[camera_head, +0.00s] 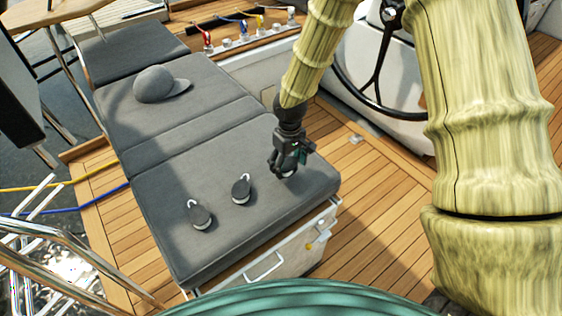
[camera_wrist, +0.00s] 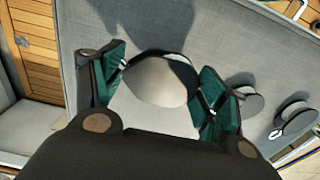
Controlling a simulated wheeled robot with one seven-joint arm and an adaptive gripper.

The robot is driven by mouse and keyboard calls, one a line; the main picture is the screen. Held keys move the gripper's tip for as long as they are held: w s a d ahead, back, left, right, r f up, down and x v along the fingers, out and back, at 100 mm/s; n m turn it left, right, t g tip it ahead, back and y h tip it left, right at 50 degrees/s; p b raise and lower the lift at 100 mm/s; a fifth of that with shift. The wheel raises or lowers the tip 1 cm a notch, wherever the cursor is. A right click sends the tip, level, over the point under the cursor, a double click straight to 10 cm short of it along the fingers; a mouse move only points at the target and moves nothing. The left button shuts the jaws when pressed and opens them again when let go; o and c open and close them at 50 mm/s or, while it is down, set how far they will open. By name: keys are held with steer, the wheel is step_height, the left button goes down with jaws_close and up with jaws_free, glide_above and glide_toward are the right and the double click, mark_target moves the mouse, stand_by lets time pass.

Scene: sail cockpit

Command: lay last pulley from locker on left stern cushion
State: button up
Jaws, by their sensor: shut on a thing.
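My gripper (camera_head: 288,164) is shut on a pulley (camera_head: 289,173) over the right part of the near grey cushion (camera_head: 262,222). In the wrist view the held pulley (camera_wrist: 158,84) shows as a pale rounded disc between the green finger pads of my gripper (camera_wrist: 162,86). It is low over the cushion; whether it touches is hard to tell. Two dark pulleys with pale metal parts lie on the same cushion to the left, the middle pulley (camera_head: 241,189) and the left pulley (camera_head: 200,215). They also show at the right of the wrist view.
A grey cap (camera_head: 160,84) lies on the farther cushion. A white locker front (camera_head: 292,252) with a handle is below the near cushion. The steering wheel (camera_head: 372,92) stands beyond my arm. Wooden deck (camera_head: 365,205) is clear to the right. Metal rails (camera_head: 70,250) edge the left.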

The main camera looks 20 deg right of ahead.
steer(key=w, duration=0.1)
steer(key=w+a, duration=0.1)
steer(key=w, duration=0.1)
steer(key=shift+w+a+f, duration=0.15)
steer(key=shift+w+f, duration=0.05)
steer(key=shift+f, duration=0.05)
steer(key=shift+f+p, duration=0.7)
steer(key=shift+f, duration=1.05)
steer(key=shift+f, duration=0.15)
steer(key=o, duration=1.1)
step_height(320, 180, up, 12)
steer(key=b, duration=0.2)
